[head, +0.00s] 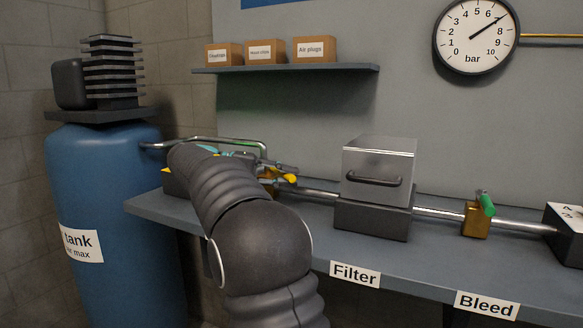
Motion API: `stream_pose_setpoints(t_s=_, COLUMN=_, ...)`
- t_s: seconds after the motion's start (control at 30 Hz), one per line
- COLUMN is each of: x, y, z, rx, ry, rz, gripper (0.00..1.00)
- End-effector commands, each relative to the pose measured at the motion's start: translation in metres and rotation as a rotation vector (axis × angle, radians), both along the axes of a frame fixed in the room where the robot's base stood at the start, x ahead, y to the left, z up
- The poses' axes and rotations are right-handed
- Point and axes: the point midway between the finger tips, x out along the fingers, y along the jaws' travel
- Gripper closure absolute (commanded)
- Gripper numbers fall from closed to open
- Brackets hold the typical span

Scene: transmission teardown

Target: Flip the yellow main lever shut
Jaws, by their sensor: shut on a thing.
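The yellow main lever (287,178) shows just right of my arm, above the bench, at a brass valve body (269,187) on the pipe. The lever slants, and its near end is partly covered. My gripper (284,168) is mostly hidden behind my own arm. Its grey fingertips show at the lever and look shut on it. The exact grip and the lever's full angle to the pipe cannot be made out.
The pipe (437,211) runs right from the valve through the grey filter box (379,160) to the brass bleed valve (475,220) with its green lever (487,204). A blue tank (110,200) stands left. The gauge (476,36) reads about 7 bar.

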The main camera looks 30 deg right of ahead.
Motion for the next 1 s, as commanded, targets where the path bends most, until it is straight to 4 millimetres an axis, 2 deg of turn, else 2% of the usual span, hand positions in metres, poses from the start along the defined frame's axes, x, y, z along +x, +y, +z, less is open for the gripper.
stream_pose_setpoints(t_s=0.43, x=-0.0031, y=0.0049, z=-0.0021, rx=0.003, ry=0.002, rz=-0.006, gripper=1.0)
stream_pose_setpoints(t_s=0.47, x=-0.0031, y=0.0049, z=-0.0021, rx=0.003, ry=0.002, rz=-0.006, gripper=0.81)
stream_pose_setpoints(t_s=0.57, x=-0.003, y=0.0048, z=-0.0019, rx=0.002, ry=0.002, rz=-0.006, gripper=0.57)
stream_pose_setpoints(t_s=1.0, x=-0.0023, y=0.004, z=-0.0012, rx=0.001, ry=0.0, rz=-0.003, gripper=0.57)
